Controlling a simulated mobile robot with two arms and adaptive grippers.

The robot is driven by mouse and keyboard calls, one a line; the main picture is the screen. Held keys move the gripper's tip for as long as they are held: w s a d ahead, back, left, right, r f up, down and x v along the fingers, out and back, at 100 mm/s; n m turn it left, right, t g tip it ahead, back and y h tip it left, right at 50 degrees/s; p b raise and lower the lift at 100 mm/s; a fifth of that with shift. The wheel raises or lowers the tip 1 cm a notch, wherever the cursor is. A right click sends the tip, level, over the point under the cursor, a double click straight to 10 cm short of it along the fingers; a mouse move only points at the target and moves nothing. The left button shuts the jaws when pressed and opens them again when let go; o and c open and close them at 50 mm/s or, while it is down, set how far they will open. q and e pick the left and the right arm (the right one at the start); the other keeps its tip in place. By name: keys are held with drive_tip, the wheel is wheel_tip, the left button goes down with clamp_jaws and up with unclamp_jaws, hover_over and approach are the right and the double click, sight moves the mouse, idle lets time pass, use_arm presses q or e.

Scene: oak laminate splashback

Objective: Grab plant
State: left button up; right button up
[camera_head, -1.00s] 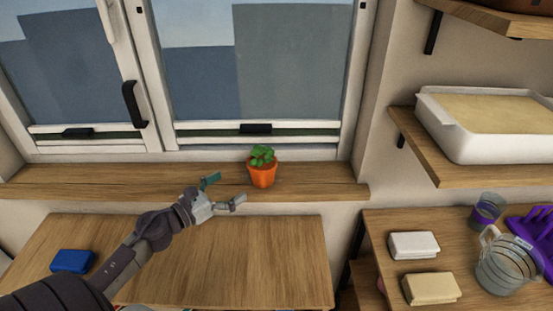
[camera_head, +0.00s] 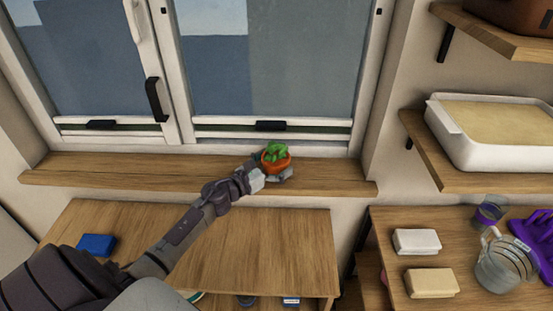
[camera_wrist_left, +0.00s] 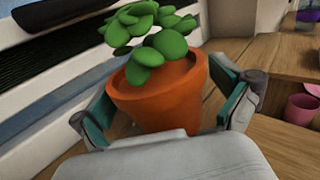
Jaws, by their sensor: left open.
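The plant is a leafy green one in an orange pot (camera_head: 277,163), upright on the wooden windowsill (camera_head: 120,174). My left gripper (camera_head: 272,173) is at the pot, with its arm reaching in from the lower left. In the left wrist view the pot (camera_wrist_left: 160,95) stands between the two open fingers (camera_wrist_left: 165,118), one on each side. Green pads line the fingers. Whether the pads touch the pot is hard to tell. The pot's base is hidden behind the palm. My right gripper is not in view.
The window frame (camera_head: 225,133) rises behind the sill. A wooden table (camera_head: 270,240) below holds a blue block (camera_head: 97,246). At the right are a white block (camera_head: 417,241), a cream block (camera_head: 430,282), a measuring jug (camera_head: 503,265) and a shelf with a white tray (camera_head: 470,152).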

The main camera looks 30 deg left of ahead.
use_arm(q)
drive_tip(key=shift+s, duration=0.1)
drive_tip(key=shift+c, duration=0.8)
drive_tip(key=c, duration=1)
drive_tip(key=shift+c, duration=0.9)
drive_tip(key=shift+r, duration=0.15)
